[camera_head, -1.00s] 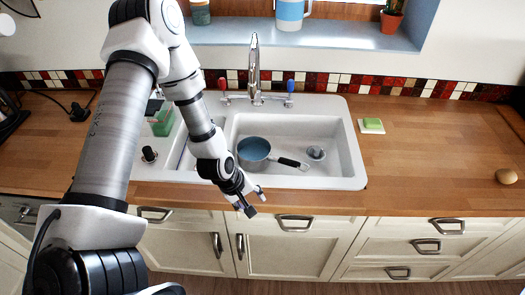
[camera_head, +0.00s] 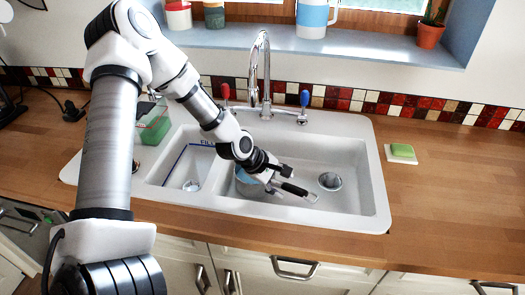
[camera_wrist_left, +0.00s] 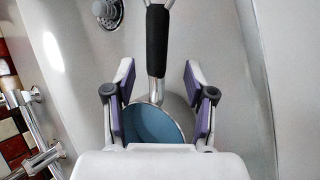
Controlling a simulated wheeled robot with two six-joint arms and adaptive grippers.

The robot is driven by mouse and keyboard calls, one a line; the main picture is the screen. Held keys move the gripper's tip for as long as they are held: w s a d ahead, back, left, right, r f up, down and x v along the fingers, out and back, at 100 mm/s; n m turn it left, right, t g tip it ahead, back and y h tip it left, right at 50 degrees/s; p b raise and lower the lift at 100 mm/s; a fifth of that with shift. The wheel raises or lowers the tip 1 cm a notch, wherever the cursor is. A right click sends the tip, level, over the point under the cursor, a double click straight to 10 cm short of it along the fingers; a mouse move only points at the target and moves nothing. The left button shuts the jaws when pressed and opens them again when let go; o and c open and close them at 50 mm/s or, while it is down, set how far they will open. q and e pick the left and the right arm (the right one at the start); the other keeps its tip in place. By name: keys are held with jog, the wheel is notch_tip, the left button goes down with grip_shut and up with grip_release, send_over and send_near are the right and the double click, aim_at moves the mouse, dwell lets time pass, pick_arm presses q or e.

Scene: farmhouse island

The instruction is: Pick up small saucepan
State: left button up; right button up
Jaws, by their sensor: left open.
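The small saucepan (camera_head: 246,190) sits in the right basin of the white sink, blue inside with a black-gripped metal handle pointing right. My left gripper (camera_head: 279,179) is over it in the head view and hides much of the pan. In the left wrist view the saucepan (camera_wrist_left: 155,126) is partly hidden by the gripper body. My left gripper (camera_wrist_left: 160,98) is open there, its purple-padded fingers on either side of the handle's metal neck, with gaps on both sides. The black grip (camera_wrist_left: 157,45) lies beyond the fingertips. My right gripper is not in view.
A tall faucet (camera_head: 265,75) with red and blue taps stands behind. The drain (camera_head: 330,181) is right of the handle. A green sponge on a dish (camera_head: 401,152) lies on the right counter, which is otherwise mostly clear.

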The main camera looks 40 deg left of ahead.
aim_at(289, 187)
pick_arm(q)
jog(key=shift+b+x, duration=1.05)
jog(key=shift+x, duration=0.2)
jog(key=shift+w+f, duration=0.2)
jog(key=shift+f, duration=0.1)
jog(key=shift+x, duration=1.2)
jog(key=shift+w+r, duration=0.1)
jog(key=shift+r, duration=0.1)
grip_shut()
